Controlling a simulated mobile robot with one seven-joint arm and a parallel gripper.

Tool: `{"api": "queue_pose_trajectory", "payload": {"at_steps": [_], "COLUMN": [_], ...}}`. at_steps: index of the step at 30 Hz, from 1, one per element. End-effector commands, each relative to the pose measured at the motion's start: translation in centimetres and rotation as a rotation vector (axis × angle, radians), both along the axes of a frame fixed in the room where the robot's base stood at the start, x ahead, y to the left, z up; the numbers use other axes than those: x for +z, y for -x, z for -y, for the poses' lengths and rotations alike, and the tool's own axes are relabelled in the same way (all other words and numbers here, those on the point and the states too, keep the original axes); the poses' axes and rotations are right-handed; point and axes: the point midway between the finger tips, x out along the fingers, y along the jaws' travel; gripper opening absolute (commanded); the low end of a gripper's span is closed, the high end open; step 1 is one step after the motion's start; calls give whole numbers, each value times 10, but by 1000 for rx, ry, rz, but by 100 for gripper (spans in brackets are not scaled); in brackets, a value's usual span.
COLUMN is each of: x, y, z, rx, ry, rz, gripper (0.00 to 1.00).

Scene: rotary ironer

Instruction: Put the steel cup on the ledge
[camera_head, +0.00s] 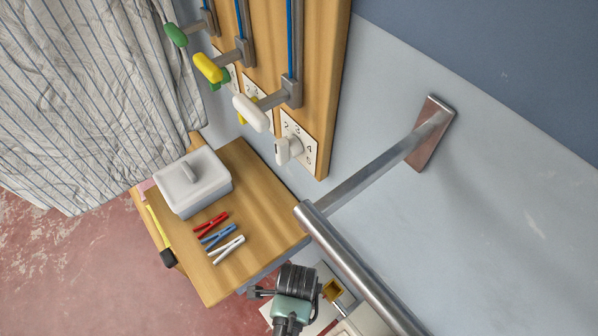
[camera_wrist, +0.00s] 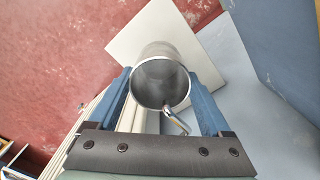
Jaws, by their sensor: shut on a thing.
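The steel cup (camera_wrist: 160,84) is between the two blue fingers of my gripper (camera_wrist: 163,88) in the wrist view. I look down into its open mouth, and its handle points toward the lower right. My gripper is shut on the cup. A pale square plate (camera_wrist: 143,28), which looks like the ledge, lies beyond and beneath the cup in the wrist view. The cup overlaps the plate's near part; I cannot tell whether they touch. In the head view, my arm's end shows at the bottom centre, and I cannot make out the cup there.
A wooden table (camera_head: 262,192) holds a lidded grey box (camera_head: 192,183) and red, blue and white clothespins (camera_head: 228,250). A steel roller bar (camera_head: 360,268) runs close to the right of my arm. Levers with coloured knobs (camera_head: 208,67) stick out from a wooden board. Striped cloth (camera_head: 90,90) hangs left.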

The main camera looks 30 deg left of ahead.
Motion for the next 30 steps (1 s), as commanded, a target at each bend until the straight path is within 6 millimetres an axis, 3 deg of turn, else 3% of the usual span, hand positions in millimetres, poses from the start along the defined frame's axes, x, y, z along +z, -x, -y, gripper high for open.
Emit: {"api": "queue_pose_trajectory", "payload": {"at_steps": [2, 9, 21, 22, 25, 30], "x": [1, -33, -38, -38, -37, -37], "y": [-9, -9, -9, -9, -9, -9], "z": [3, 4, 3, 4, 3, 3], "rx": [-2, 0, -1, -1, 0, 0], "ry": [-1, 0, 0, 0, 0, 0], "rz": [2, -1, 1, 1, 1, 1], "gripper": [25, 25, 25, 84, 100, 100]}}
